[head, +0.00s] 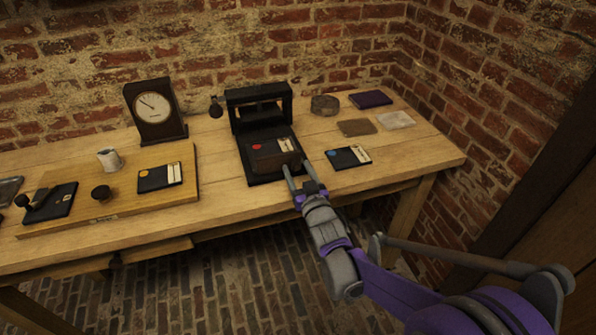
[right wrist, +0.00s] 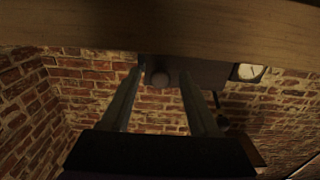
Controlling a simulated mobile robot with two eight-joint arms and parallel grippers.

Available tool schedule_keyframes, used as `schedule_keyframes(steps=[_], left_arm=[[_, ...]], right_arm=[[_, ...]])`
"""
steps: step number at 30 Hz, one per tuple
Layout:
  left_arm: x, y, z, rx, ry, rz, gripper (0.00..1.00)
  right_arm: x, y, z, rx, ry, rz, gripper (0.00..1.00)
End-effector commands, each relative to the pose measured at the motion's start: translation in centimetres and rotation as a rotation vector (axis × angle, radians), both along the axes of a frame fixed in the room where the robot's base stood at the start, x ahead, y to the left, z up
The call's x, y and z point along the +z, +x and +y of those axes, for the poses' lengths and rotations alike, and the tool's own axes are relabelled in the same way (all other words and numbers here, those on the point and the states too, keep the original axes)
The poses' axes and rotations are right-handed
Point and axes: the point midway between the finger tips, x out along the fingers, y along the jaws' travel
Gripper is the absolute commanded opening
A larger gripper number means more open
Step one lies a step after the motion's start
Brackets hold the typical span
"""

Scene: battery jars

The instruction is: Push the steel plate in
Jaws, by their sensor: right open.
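A black press-like device (head: 262,97) stands on the bench, with a black bed (head: 250,150) reaching toward the front edge. A dark card with a red dot and a cream label (head: 286,145) lies on the bed. A dark brown block (head: 275,163) sits at the bed's front. I cannot tell which of these is the steel plate. My right gripper (head: 295,167) is open at the block's front right corner; contact is unclear. My left gripper is not in view.
A dark card with a blue dot (head: 347,157) lies right of the device. Several flat pieces, including a pale grey one (head: 397,119), lie behind it. A wooden board (head: 110,207) with cards and a white cup (head: 109,159), and a dial clock (head: 155,110), stand left.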

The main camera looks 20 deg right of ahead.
Motion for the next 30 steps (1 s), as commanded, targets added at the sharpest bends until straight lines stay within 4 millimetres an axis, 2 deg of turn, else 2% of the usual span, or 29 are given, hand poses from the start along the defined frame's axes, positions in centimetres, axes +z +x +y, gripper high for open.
schedule_keyframes(steps=[7, 17, 30], left_arm=[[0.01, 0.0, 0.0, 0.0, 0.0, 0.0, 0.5], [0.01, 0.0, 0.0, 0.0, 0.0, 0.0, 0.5], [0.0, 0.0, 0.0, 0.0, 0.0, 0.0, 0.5]], right_arm=[[0.01, 0.04, 0.02, 0.0, 0.0, 0.0, 0.6], [0.0, 0.02, 0.01, 0.0, 0.0, 0.0, 0.0], [-0.01, 0.01, 0.01, 0.0, 0.0, 0.0, 0.0]])
